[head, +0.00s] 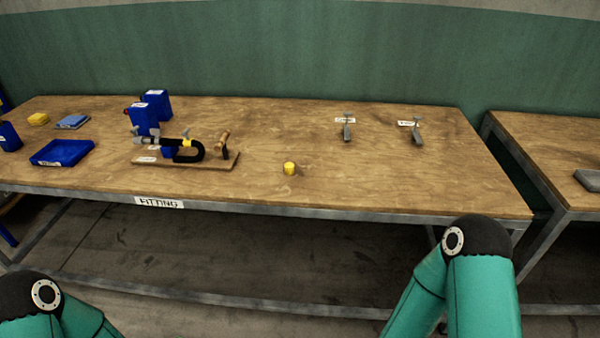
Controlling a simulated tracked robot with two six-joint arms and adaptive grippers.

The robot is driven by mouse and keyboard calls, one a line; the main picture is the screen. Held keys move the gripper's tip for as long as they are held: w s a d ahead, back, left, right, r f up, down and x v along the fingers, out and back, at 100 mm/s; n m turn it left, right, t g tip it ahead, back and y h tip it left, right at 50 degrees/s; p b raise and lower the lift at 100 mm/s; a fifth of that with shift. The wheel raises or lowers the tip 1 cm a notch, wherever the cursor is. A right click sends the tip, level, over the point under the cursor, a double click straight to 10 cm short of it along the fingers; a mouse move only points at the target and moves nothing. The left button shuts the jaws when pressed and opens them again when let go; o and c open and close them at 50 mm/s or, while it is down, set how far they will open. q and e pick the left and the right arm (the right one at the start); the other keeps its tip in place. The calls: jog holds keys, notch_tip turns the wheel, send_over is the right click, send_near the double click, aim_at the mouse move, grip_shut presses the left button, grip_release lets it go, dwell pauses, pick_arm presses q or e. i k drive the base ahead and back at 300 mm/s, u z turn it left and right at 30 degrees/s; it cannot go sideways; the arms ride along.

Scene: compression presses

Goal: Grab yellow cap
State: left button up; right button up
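A small yellow cap (289,168) stands on the wooden table (330,195), near the front edge and about mid-picture. Nothing touches it. Another small yellow part (187,143) shows on the press fixture to the left of the cap. My two teal arms show at the bottom left and bottom right, both in front of the table and apart from the cap. Neither gripper is in the picture.
A press fixture on a wooden board (215,162) stands left of the cap. Blue containers, a blue tray (62,152) and a yellow block (38,119) lie further left. Two metal tools (347,131) (417,134) lie at the back right. The table right of the cap is clear.

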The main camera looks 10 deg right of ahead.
aim_at(289, 166)
jog(key=u, duration=0.1)
jog(key=i, duration=0.95)
jog(key=z, duration=0.05)
